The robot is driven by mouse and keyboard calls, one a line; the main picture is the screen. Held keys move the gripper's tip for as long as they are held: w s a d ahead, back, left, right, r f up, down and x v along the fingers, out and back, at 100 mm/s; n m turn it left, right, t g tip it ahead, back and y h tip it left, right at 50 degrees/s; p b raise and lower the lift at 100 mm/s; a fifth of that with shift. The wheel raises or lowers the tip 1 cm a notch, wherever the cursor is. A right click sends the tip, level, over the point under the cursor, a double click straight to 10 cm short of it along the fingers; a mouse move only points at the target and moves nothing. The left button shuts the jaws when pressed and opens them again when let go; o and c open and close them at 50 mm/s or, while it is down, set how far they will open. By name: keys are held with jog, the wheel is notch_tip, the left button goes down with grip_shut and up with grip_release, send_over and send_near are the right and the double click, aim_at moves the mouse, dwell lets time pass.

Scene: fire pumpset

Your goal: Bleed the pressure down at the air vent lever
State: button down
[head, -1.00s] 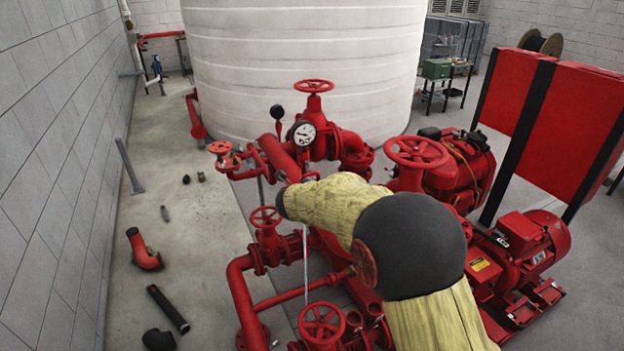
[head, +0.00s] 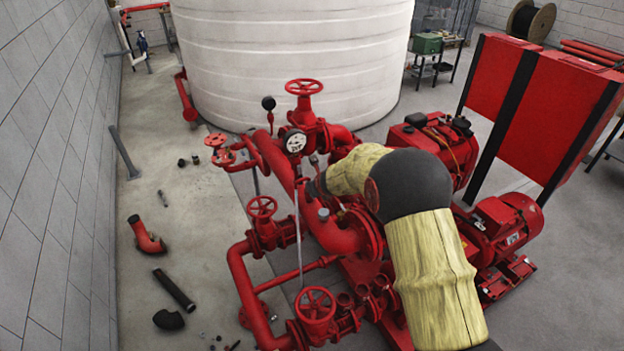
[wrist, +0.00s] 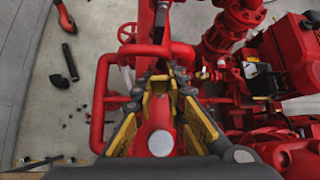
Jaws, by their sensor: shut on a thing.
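My gripper (wrist: 158,82) has yellow fingers closed together in the wrist view, above the red pipework. In the head view my gripper (head: 309,188) is small and dark, at the pipe just below the round pressure gauge (head: 295,141). It is shut on the air vent lever, which the fingers and wrist mostly hide; its exact angle cannot be told. A thin pale vertical streak (head: 299,240) drops from beside the gripper; whether it is a rod or a jet cannot be told. The gauge needle is too small to read.
Red handwheels stand close by, one above the gauge (head: 304,87) and one at lower left (head: 315,305). A grey-capped red fitting (head: 323,214) lies below my gripper. The white tank (head: 290,60) is behind. Loose pipe pieces (head: 174,289) lie on the left floor.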

jog(key=shift+w+d+r+y+p, duration=0.2)
jog(key=shift+w+r+y+p, duration=0.15)
jog(key=shift+p, duration=0.4)
jog(key=c, duration=2.2)
grip_release()
jog(key=o, duration=0.4)
jog(key=shift+s+f, duration=0.2)
jog(key=shift+o, duration=0.2)
jog(key=v, duration=1.2)
jog(key=shift+w+r, duration=0.2)
